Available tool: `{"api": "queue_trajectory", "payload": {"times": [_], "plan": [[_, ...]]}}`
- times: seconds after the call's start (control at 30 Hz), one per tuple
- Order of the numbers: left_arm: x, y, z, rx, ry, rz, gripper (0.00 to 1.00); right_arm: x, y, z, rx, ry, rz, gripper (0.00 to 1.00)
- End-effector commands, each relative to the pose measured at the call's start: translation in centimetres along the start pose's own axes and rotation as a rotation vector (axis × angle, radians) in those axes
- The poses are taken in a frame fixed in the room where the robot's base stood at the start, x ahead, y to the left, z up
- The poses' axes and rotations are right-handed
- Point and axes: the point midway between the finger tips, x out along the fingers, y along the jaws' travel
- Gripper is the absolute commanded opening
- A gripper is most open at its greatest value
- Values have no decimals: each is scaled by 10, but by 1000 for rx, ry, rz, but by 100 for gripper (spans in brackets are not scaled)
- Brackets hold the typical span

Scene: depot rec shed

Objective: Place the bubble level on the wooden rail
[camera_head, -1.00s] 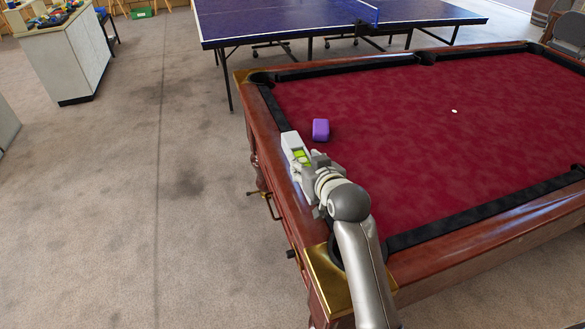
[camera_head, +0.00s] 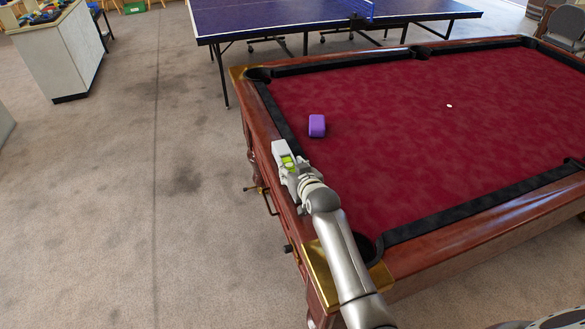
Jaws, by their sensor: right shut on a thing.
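The bubble level (camera_head: 279,149) is a pale grey block with a bright green vial. It lies lengthwise over the wooden rail (camera_head: 258,113), the reddish-brown left edge of the pool table. My right gripper (camera_head: 288,165) is shut on the level and covers its near part. I cannot tell whether the level touches the rail or is just above it. My left gripper is not in view.
A purple block (camera_head: 317,126) sits on the red cloth (camera_head: 400,130) right of the level. A small white object (camera_head: 449,106) lies farther off. A blue ping-pong table (camera_head: 290,18) stands behind. Open carpet (camera_head: 150,220) lies to the left.

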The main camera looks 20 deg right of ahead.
Motion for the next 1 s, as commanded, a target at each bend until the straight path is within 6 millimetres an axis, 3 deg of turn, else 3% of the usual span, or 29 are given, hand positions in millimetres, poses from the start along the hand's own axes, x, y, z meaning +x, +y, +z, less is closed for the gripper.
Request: {"api": "queue_trajectory", "payload": {"times": [0.33,0.37,0.5,0.87,1.0], "plan": [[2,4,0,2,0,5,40,2,0,2,0,3,0,8],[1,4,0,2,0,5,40,1,0,3,0,0,0,45],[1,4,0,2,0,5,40,1,0,3,0,0,0,62],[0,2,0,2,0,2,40,0,0,-1,0,1,0,62],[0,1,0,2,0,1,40,-10,0,0,0,1,0,62]]}}
